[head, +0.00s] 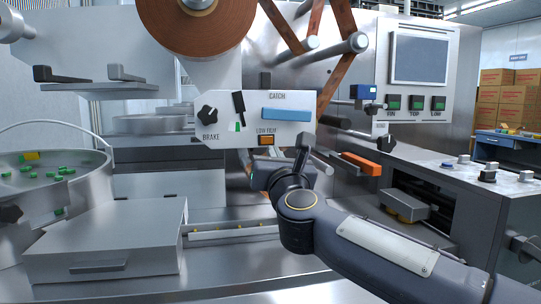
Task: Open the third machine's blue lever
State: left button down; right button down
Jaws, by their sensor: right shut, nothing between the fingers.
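A light blue bar-shaped lever (286,114) lies nearly level on the white panel (222,102) under the word CATCH. My right gripper (307,138) is shut and empty, pointing up just below the lower right end of that panel. It appears below and to the right of the blue lever; the picture does not show them touching, and the depth gap is hard to tell. My right arm hides part of the machine bed behind it. My left gripper is not in view. No number marks which machine this is.
The panel also carries a black BRAKE knob (208,114), a black lever (239,103) and an orange low-film lamp (266,140). A brown film roll (197,22) hangs above. An orange bar (361,164) and a control ledge (470,172) stand right. A bowl (88,160) holds green pieces.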

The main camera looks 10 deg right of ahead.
jog(key=v, duration=0.8)
jog(key=shift+s+d+r+b, duration=0.2)
jog(key=shift+s+b, duration=0.15)
jog(key=shift+s, duration=0.05)
dwell(1.4)
